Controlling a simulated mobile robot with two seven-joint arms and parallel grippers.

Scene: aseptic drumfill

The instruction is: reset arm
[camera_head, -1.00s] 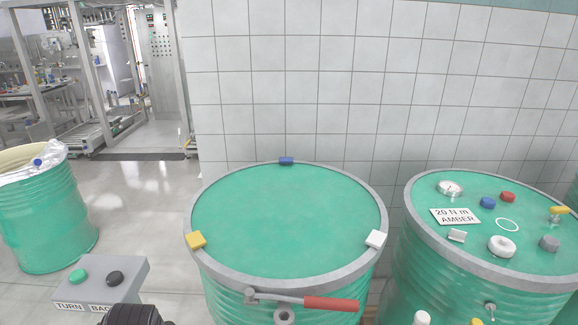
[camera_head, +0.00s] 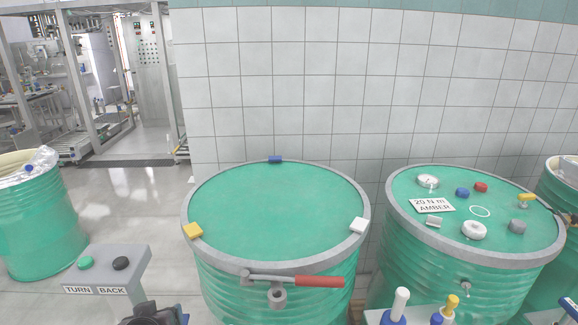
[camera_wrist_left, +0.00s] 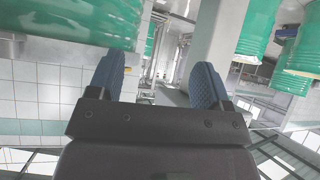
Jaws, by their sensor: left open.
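My left gripper shows in the left wrist view (camera_wrist_left: 157,85) with its two blue fingers spread wide apart and nothing between them. Green drums and a grey post appear beyond the fingers there. In the head view a dark part of my left arm (camera_head: 150,314) shows at the bottom edge, below the button box (camera_head: 118,262) with its green and black buttons marked TURN and BACK. My right gripper is not in either view.
A closed green drum (camera_head: 275,215) with a red-handled clamp ring (camera_head: 305,281) stands in the middle. A second drum (camera_head: 475,262) on the right carries caps and a torque label. An open drum (camera_head: 38,225) stands at the left. Bottles (camera_head: 400,303) stand at the lower right.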

